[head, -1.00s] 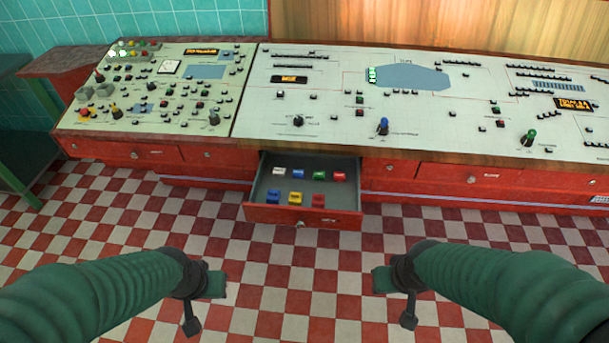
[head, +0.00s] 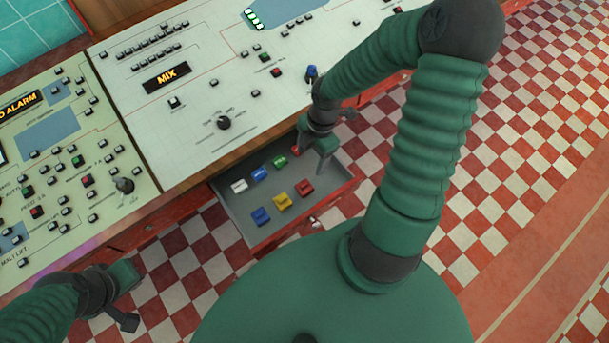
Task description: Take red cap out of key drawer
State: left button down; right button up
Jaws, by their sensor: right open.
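The key drawer (head: 240,216) is pulled out of the red desk front. Its back row holds a white cap (head: 239,186), a blue cap (head: 259,174), a green cap (head: 280,162) and a red cap (head: 296,151), the last partly hidden by my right gripper. The front row holds another blue cap (head: 260,215), a yellow cap (head: 282,201) and a second red cap (head: 304,187). My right gripper (head: 311,153) is open at the drawer's back right corner, close to the back-row red cap; contact is unclear. My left gripper (head: 124,297) is open and empty, low at the left.
The control panel (head: 200,117) with buttons, knobs and a MIX display (head: 167,78) lies above and behind the drawer. A blue-topped lever (head: 311,74) stands near the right arm. The checkered floor (head: 500,170) is clear at the right.

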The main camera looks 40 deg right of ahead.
jog(key=b, duration=0.3)
send_over(304, 184)
jog(key=f, duration=0.9)
jog(key=shift+w, duration=0.2)
jog(key=f, duration=0.2)
jog(key=f+b, duration=0.1)
jog(key=f, duration=0.1)
jog(key=f+b, duration=0.1)
jog(key=f, duration=0.1)
jog(key=shift+s+d, duration=0.2)
jog(key=shift+s, duration=0.05)
jog(key=shift+w+f, duration=0.1)
jog(key=shift+f, duration=0.1)
jog(key=shift+a+r, duration=0.1)
jog(key=shift+a, duration=0.2)
jog(key=shift+c, duration=0.9)
jog(key=shift+r, duration=0.1)
jog(key=shift+c, duration=1.1)
pick_arm(q)
jog(key=s+x, duration=0.1)
jog(key=x, duration=0.4)
jog(key=shift+a+f, duration=0.45)
jog(key=shift+f, duration=0.1)
pick_arm(e)
jog(key=c, duration=1)
